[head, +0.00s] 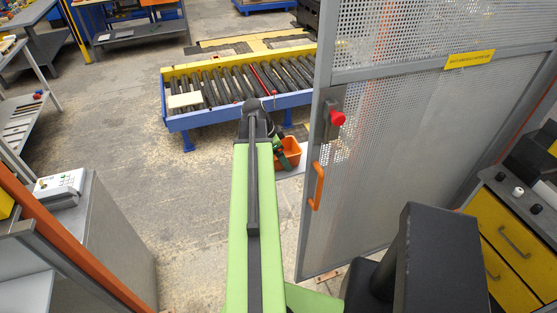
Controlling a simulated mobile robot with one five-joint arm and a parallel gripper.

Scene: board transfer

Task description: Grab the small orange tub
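A small orange tub (292,153) stands low beyond my arm, just right of its far end and in front of the blue-framed roller conveyor. Its left side is hidden by my light green arm. A dark green and black part, which looks like my gripper (279,147), shows at the tub's left edge, overlapping it in the picture. Its fingers are too small and too covered to make out, so I cannot tell whether they touch the tub.
The roller conveyor (235,85) carries a pale block (184,100) at its left end. A perforated metal door (400,130) with a red knob (337,118) and orange handle (318,186) stands close on the right. A grey cabinet (100,235) is at lower left. Floor left of my arm is open.

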